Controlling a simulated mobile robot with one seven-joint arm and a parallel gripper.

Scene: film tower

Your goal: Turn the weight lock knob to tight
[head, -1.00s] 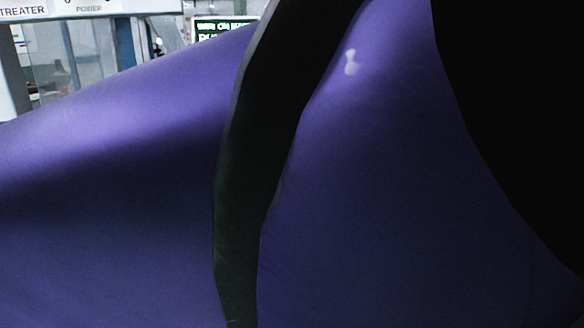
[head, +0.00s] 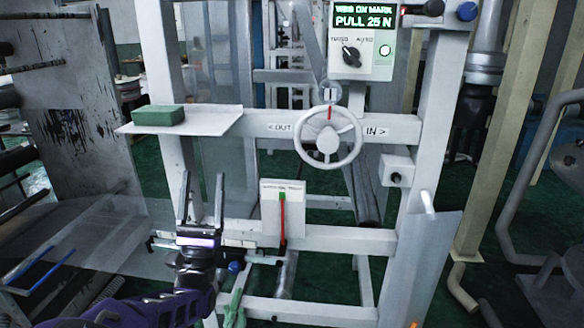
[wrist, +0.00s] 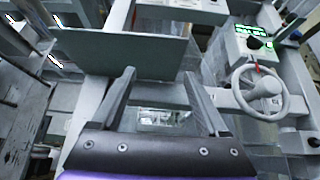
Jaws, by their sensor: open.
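My gripper (head: 203,180) is open and empty at the lower left of the head view, its two fingers pointing up. In the wrist view my gripper (wrist: 158,75) shows its fingers spread with nothing between them. A small blue knob (head: 234,267) sits low on the white frame, just right of my wrist and below the fingers. Its label and setting are too small to read, and I cannot tell whether it is the weight lock knob. A white plate (head: 270,208) with a red pointer (head: 282,218) stands to the right of the fingers.
A handwheel (head: 328,137) is mounted between OUT and IN labels. Above it a control box (head: 349,45) reads "PULL 25 N". A shelf (head: 215,122) bears a green block (head: 158,115) above my gripper. A black knob (head: 396,178) is on the right post.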

